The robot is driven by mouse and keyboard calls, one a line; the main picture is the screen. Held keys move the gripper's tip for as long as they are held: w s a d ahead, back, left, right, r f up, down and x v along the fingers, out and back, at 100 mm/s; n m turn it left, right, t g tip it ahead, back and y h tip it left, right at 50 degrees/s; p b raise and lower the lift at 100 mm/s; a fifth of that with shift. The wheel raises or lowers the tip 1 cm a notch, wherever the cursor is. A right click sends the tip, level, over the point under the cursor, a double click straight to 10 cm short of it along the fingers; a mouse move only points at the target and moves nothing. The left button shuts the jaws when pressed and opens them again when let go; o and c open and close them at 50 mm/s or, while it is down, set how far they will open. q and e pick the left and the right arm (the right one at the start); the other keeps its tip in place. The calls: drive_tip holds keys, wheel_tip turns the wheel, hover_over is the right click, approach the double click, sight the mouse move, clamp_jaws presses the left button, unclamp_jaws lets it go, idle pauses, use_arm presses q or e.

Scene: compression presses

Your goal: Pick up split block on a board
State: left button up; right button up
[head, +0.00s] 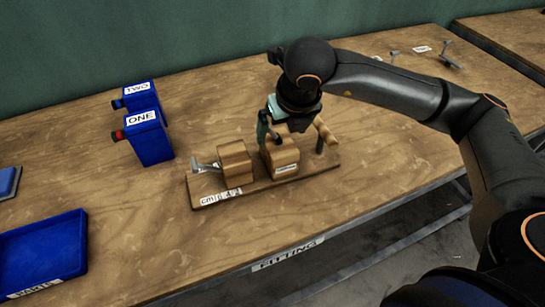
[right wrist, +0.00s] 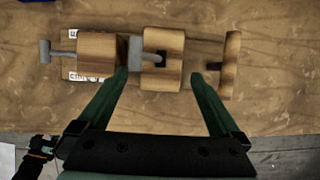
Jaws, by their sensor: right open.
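A wooden board (head: 325,163) lies on the workbench and carries two wooden blocks. Contact cannot be told.
A wooden crosspiece (head: 325,131) stands at the board's right end, close to my right gripper. Blue boxes labelled ONE (head: 151,141) and TWO (head: 140,97) stand behind left. A blue tray (head: 45,250) is front left. The bench front is clear.

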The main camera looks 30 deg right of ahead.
sight(279, 142)
drive_tip(key=x, duration=0.3)
drive_tip(key=p+x, duration=0.1)
drive_tip(key=x, duration=0.2)
drive_tip(key=shift+s+d+f, duration=0.1)
drive_tip(key=shift+d+f, duration=0.05)
drive_tip(key=shift+f, duration=0.25)
clamp_jaws()
drive_tip(key=shift+r, duration=0.15)
idle(0.5)
